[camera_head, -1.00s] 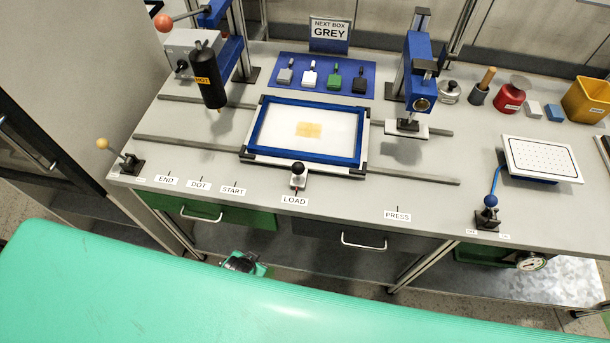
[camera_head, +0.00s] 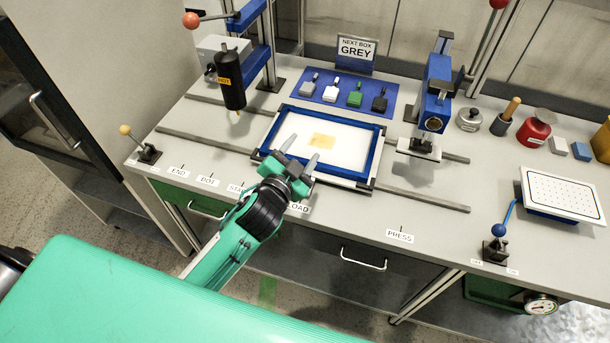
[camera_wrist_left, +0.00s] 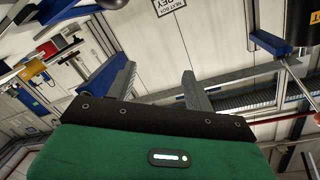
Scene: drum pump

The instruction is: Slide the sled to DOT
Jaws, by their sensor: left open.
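The sled (camera_head: 371,160) is a blue frame with silver edges around a white plate with a yellow patch. It sits on two rails, above the LOAD label (camera_head: 298,207). The DOT label (camera_head: 207,181) is to the left, between END (camera_head: 178,173) and START (camera_head: 236,188). My left gripper (camera_head: 301,153) is open over the sled's front edge. It hides the sled's black knob in the head view. The open fingers also show in the left wrist view (camera_wrist_left: 158,88), with a dark rounded shape by the left one. Nothing visible is held. My right gripper is out of view.
A black HOT tool (camera_head: 232,85) hangs over the left part of the rails. A blue press (camera_head: 436,95) stands over them at right. A yellow-tipped lever (camera_head: 146,148) is at the left front, a blue-tipped lever (camera_head: 497,240) at the right front.

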